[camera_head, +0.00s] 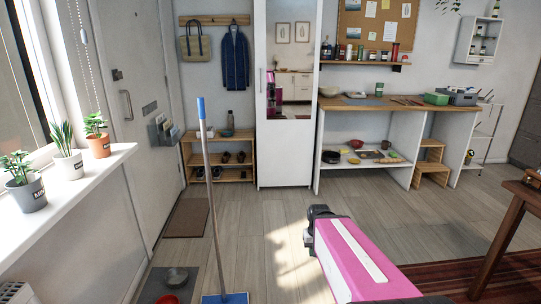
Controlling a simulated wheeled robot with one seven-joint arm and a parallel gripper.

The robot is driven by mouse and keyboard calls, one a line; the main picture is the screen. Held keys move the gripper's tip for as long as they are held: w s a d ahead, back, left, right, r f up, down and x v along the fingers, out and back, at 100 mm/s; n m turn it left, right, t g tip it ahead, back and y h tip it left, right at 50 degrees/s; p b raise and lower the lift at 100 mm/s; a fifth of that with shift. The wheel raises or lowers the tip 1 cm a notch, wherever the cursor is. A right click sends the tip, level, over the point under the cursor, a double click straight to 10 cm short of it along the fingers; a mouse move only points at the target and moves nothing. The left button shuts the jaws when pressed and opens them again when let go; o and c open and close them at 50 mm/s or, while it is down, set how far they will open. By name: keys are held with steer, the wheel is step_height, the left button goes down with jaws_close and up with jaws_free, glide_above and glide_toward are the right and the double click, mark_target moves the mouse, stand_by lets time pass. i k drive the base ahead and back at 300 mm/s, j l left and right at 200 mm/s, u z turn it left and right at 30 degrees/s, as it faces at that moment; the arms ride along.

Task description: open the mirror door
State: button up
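The mirror door (289,155) is the tall white front of a narrow cabinet against the back wall. Its upper part is a mirror (295,60) that reflects the room and a pink piece of a robot. A slim vertical handle (261,80) sits on the door's left side. The door looks shut, flush with the cabinet. My pink arm reaches in from the bottom right and ends in a dark part, well in front of the cabinet and apart from it. No gripper fingers can be made out.
A broom (207,190) stands upright left of the cabinet's front. A wooden shoe rack (220,158) adjoins the cabinet's left, a workbench (420,103) its right. A wooden table (515,205) is at right. The floor (285,215) before the door is clear.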

mark_target(287, 33)
steer(key=i+l, duration=0.1)
steer(key=i, duration=0.8)
steer(key=i+l, duration=0.1)
steer(key=i, duration=0.8)
